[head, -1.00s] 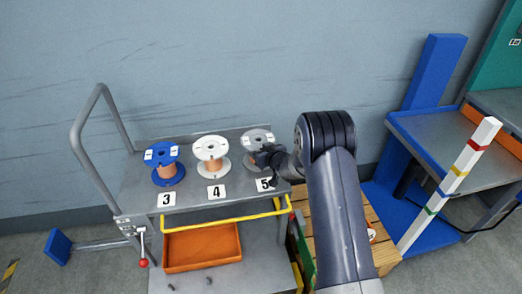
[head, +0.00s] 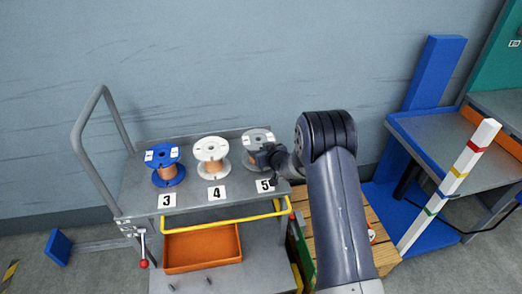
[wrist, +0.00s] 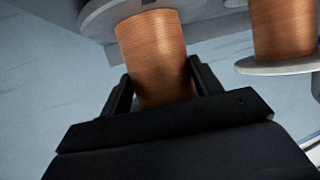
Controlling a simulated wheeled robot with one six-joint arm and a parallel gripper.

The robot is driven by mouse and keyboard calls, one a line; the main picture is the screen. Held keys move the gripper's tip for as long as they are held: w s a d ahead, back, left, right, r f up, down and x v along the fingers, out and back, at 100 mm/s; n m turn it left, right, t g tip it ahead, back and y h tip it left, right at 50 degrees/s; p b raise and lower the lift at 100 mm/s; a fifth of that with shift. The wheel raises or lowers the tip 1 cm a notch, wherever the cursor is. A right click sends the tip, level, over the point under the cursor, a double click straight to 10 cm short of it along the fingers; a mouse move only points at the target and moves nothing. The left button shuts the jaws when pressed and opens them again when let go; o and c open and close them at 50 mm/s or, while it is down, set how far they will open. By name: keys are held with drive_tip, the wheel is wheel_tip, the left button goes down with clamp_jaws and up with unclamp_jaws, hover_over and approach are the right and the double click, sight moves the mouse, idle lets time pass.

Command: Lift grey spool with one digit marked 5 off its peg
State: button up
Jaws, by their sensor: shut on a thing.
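The grey spool (head: 256,138) with copper wire is at the right end of the cart's top shelf, behind the label marked 5 (head: 264,185). My gripper (head: 267,158) reaches it from the right and hides much of it. In the wrist view my gripper (wrist: 157,88) has one finger on each side of the copper winding (wrist: 155,52), shut on it below a grey flange (wrist: 105,12). The peg is hidden. I cannot tell whether the spool's lower flange touches the shelf.
A white spool (head: 211,147) stands behind label 4 and a blue spool (head: 163,153) behind label 3. An orange tray (head: 203,250) is on the lower shelf. A yellow rail (head: 225,217) runs along the cart's front. A striped post (head: 450,185) and blue bench stand right.

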sight(261, 142)
drive_tip(key=shift+r+p, duration=0.85)
drive_tip(key=shift+r, duration=0.6)
drive_tip(key=shift+b, duration=0.4)
idle(0.5)
drive_tip(key=shift+r, duration=0.1)
drive_tip(key=shift+r+p, duration=1.25)
drive_tip(key=shift+r, duration=0.4)
drive_tip(key=shift+r+p, duration=1.25)
drive_tip(key=shift+r, duration=0.5)
drive_tip(key=shift+r+p, duration=1.2)
drive_tip(key=shift+r, duration=0.3)
